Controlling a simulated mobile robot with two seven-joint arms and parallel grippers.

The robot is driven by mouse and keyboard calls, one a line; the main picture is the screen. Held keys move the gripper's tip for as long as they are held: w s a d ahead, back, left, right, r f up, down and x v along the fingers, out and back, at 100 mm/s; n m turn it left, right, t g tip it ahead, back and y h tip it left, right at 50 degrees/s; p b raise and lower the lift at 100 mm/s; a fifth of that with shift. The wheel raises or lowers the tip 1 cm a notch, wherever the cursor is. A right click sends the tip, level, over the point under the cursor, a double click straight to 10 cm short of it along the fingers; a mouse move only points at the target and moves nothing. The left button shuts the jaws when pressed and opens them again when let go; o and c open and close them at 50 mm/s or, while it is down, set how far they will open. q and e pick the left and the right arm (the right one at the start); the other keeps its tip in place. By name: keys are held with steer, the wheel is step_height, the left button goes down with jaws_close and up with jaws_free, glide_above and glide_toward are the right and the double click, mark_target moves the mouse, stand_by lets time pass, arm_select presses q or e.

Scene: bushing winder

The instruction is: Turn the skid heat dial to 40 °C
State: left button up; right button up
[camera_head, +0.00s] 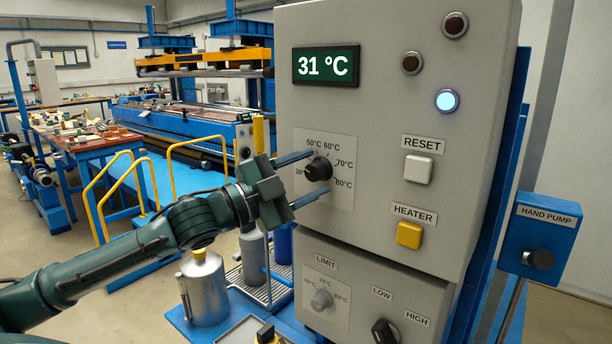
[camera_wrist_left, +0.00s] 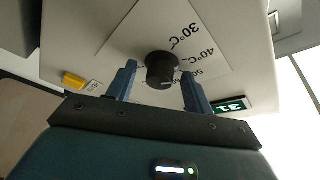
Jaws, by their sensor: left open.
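The heat dial is a black knob (camera_head: 318,169) on a white scale plate on the grey control box. The scale reads from 30 up to 80 °C. The green display (camera_head: 326,66) above it reads 31 °C. My left gripper (camera_head: 301,178) is open, with one blue finger above the knob and one below it in the head view. In the left wrist view the gripper (camera_wrist_left: 160,85) has its fingers on either side of the knob (camera_wrist_left: 161,70), with gaps visible. Whether the fingertips reach past the knob's face is hard to tell. My right gripper is not in view.
The box (camera_head: 375,130) also carries a white RESET button (camera_head: 418,169), a yellow HEATER button (camera_head: 409,234) and a lit lamp (camera_head: 447,100). Below are a LIMIT knob (camera_head: 321,299) and a LOW/HIGH switch (camera_head: 385,332). A blue hand pump box (camera_head: 541,238) stands at right.

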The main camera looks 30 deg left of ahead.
arm_select(q)
steer(key=shift+b+v, duration=0.65)
steer(key=shift+v, duration=0.6)
steer(key=p+v, duration=0.3)
steer(key=v, duration=0.7)
steer(key=shift+s, duration=0.35)
steer(key=shift+a, duration=0.1)
